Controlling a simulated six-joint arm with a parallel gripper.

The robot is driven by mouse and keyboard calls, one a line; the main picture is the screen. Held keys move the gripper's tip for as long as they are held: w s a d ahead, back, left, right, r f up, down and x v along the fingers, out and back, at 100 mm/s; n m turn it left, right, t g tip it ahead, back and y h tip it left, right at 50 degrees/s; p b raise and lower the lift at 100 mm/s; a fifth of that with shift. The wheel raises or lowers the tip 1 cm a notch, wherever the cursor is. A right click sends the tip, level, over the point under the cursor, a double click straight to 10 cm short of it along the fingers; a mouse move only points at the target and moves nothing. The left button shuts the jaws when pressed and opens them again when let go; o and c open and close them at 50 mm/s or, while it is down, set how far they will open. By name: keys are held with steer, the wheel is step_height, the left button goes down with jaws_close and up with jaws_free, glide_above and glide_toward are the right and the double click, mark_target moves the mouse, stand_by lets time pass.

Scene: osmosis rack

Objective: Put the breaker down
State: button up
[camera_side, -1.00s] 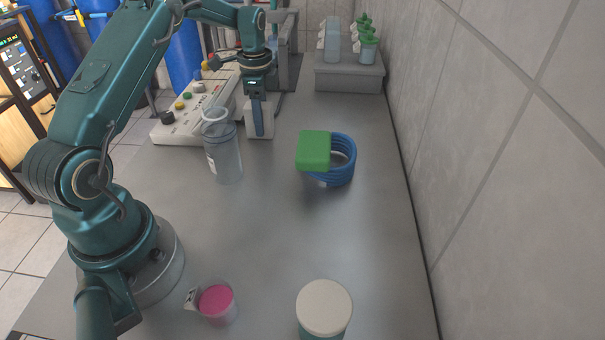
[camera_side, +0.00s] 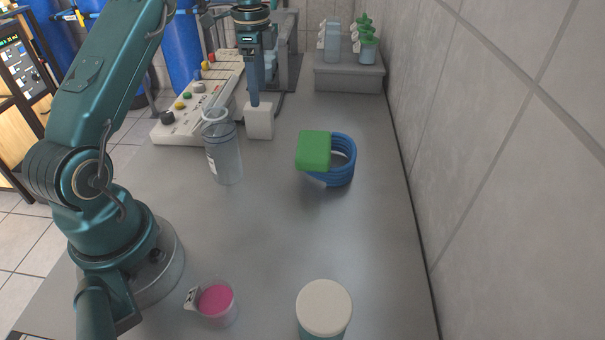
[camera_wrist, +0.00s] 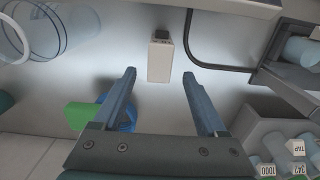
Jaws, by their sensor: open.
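The breaker, a small white block (camera_side: 259,122), stands upright on the grey bench beside the clear cylinder, near the control panel. In the wrist view the white block (camera_wrist: 160,58) shows a dark part on its top end and lies ahead of my fingers, between their lines. My gripper (camera_side: 254,103) is above the block in the side view. In the wrist view my gripper (camera_wrist: 160,72) has its two blue fingers spread wide with nothing between them.
A clear cylinder (camera_side: 224,160) stands left of the block. A green sponge-like block (camera_side: 313,151) rests against a blue coil (camera_side: 342,165). A pink-filled cup (camera_side: 216,302) and a white-lidded jar (camera_side: 324,308) stand in front. A grey ledge (camera_side: 349,80) holds bottles.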

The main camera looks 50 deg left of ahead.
steer(key=shift+r, duration=1.95)
steer(key=s+d+r+n+t, duration=0.2)
steer(key=s+d+r+n, duration=0.25)
steer(key=d+r, duration=0.55)
steer(key=s+d+f+n+t, duration=0.1)
steer(key=s+d+f+n, duration=0.1)
steer(key=s+d+f, duration=0.2)
steer(key=s+d+f+n+t, duration=0.2)
steer(key=s+d+f, duration=0.2)
steer(key=s, duration=0.6)
steer(key=shift+s+d+t, duration=0.25)
steer(key=shift+d+t, duration=0.05)
steer(key=shift+d, duration=0.8)
steer(key=shift+n, duration=0.25)
